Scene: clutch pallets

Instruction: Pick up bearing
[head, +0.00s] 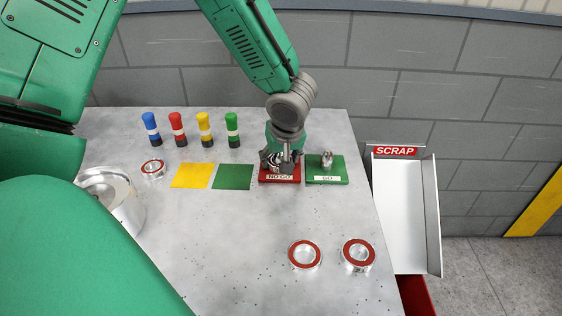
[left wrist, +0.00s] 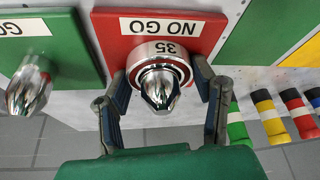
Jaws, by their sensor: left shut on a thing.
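My left gripper (head: 283,160) is over the red NO GO block (head: 279,177) in the head view. In the left wrist view, its two fingers (left wrist: 162,85) are closed on either side of a silver bearing with a red ring (left wrist: 184,70). The bearing sits around the pointed silver post (left wrist: 160,90) of the NO GO block; whether it touches the block is unclear. Other red-and-silver bearings lie flat on the table: one at the left (head: 153,168) and two at the front right (head: 305,255) (head: 358,255). My right gripper is not in view.
The green GO block (head: 340,172) with its bare silver post stands right beside. Yellow (head: 192,176) and green (head: 233,177) squares lie left. Several coloured handles (head: 204,130) stand behind. A SCRAP chute (head: 408,215) is at right. The table's middle front is clear.

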